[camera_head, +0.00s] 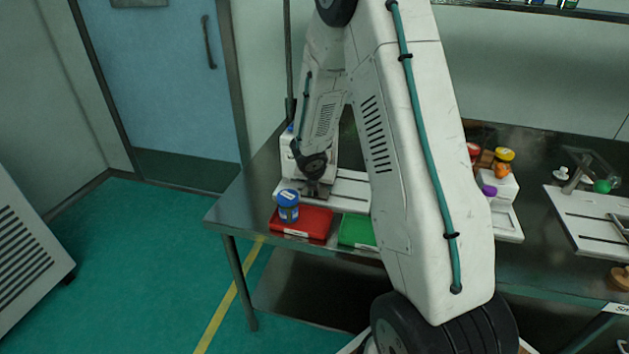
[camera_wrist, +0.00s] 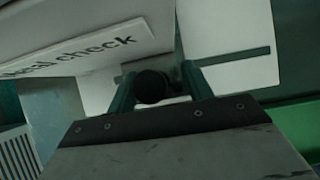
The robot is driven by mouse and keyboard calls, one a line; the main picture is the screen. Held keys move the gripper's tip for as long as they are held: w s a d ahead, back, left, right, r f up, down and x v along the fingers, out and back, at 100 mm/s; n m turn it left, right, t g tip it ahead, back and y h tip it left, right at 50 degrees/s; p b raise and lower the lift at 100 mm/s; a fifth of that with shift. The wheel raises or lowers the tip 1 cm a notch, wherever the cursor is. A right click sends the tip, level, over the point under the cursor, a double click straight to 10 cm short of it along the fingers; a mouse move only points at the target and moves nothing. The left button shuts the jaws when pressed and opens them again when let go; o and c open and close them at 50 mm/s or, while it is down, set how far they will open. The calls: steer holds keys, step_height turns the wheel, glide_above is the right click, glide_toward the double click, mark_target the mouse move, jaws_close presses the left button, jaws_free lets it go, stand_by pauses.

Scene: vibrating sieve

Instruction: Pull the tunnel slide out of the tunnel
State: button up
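The white tunnel device (camera_head: 350,188) stands on the left end of the metal table, partly hidden behind my arm. Its panel, lettered "…check" (camera_wrist: 90,55), shows at upper left in the wrist view. A round black knob (camera_wrist: 152,87), perhaps the slide's handle, is in front of a white surface with a dark slot (camera_wrist: 240,58). My gripper (camera_wrist: 158,82) has its two teal fingers on either side of the knob. A gap shows on the right side; contact on the left is unclear. In the head view my gripper (camera_head: 316,186) is low at the device, small and dark.
A red tray (camera_head: 312,224) holds a blue-lidded jar (camera_head: 288,206) just in front of the device. A green tray (camera_head: 357,231) lies to its right. Another white device (camera_head: 508,217) and several coloured caps are right of my arm.

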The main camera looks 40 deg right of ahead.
steer(key=shift+s+d, duration=1.15)
steer(key=shift+s, duration=0.3)
steer(key=shift+s+d, duration=1.1)
steer(key=shift+s, duration=0.35)
steer(key=shift+s+d, duration=1.15)
steer(key=shift+s, duration=0.3)
steer(key=o, duration=1.1)
steer(key=v, duration=0.9)
steer(key=shift+a, duration=0.1)
